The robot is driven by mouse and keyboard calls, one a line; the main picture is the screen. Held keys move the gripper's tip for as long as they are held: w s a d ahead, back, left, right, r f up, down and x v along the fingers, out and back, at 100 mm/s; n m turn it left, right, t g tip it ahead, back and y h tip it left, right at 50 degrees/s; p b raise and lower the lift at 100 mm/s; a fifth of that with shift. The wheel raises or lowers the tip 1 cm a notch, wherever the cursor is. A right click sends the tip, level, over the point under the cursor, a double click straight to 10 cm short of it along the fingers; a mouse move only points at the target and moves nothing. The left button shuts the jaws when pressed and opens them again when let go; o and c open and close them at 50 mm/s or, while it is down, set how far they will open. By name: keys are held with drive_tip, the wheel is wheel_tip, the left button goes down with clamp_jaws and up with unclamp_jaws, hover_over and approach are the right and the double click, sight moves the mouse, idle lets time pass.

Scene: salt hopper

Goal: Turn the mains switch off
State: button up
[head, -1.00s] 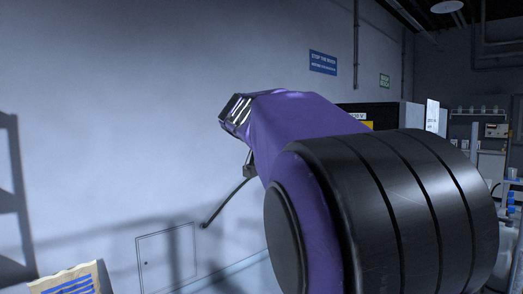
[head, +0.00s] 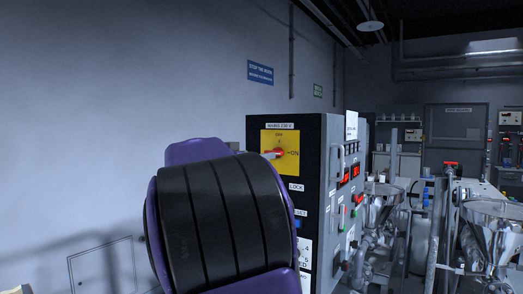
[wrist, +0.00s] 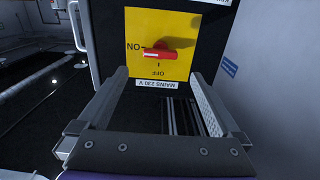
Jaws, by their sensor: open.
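The mains switch has a red handle (head: 273,154) on a yellow plate (head: 280,139), on the side of a grey cabinet (head: 322,135) labelled "MAINS 230 V". The handle lies about level, in line with the ON mark. I cannot tell the remaining gap. In the head view my arm hides the gripper.
The cabinet's other face carries red displays (head: 349,174) and a bar handle. Below the switch are LOCK and other labels, partly behind my arm. Metal hopper equipment (head: 490,235) stands at the right.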

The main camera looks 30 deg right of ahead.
drive_tip(key=p+x, duration=0.2)
drive_tip(key=x, duration=0.6)
drive_tip(key=shift+d, duration=0.35)
drive_tip(key=shift+w, duration=0.15)
drive_tip(key=c, duration=1.2)
drive_tip(key=shift+c, duration=0.2)
